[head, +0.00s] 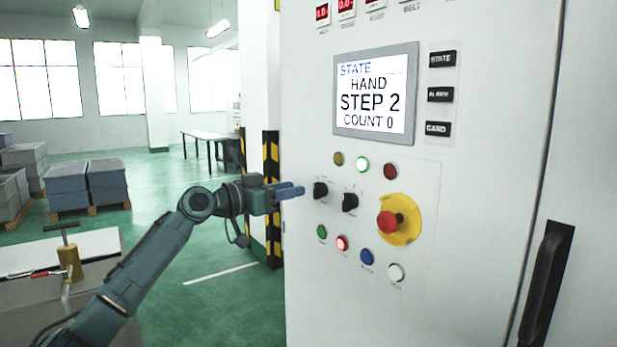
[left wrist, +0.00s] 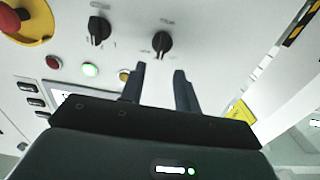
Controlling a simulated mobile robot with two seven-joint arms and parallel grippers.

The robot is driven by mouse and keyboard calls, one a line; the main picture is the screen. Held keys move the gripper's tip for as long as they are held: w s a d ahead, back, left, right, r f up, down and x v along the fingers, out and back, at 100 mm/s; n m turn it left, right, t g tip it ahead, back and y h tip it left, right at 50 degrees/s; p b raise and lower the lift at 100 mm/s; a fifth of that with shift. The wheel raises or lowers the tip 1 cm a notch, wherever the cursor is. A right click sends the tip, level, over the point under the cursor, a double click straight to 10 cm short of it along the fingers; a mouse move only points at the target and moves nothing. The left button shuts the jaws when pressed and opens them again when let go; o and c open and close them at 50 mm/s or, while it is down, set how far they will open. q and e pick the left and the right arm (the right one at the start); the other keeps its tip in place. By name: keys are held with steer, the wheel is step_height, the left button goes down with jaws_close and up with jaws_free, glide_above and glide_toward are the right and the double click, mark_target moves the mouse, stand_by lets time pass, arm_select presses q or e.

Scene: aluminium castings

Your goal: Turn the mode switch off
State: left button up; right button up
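Two black rotary switches sit on the cabinet panel, a left one (head: 320,190) and a right one (head: 350,202). Their labels are too small to read, so I cannot tell which is the mode switch. My left gripper (head: 299,191) is just left of the left switch, fingers pointing at it. In the left wrist view, where the panel appears turned over, my left gripper (left wrist: 160,80) is open and empty. The left switch (left wrist: 162,44) is ahead of the gap between the fingers, apparently not gripped. The right switch (left wrist: 98,29) is beside it. My right gripper is not in view.
A screen (head: 375,92) reads HAND, STEP 2, COUNT 0. A red emergency button (head: 389,223) on a yellow plate is right of the switches. A lit green lamp (head: 362,164) is above, a lit red button (head: 341,243) below. A black door handle (head: 543,282) is at right.

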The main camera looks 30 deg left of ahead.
mark_target(314, 185)
arm_select(q)
steer(key=p+x, duration=0.1)
steer(key=x, duration=0.4)
steer(key=shift+w+d, duration=0.1)
steer(key=shift+w, duration=0.15)
steer(key=shift+c, duration=0.4)
jaws_close()
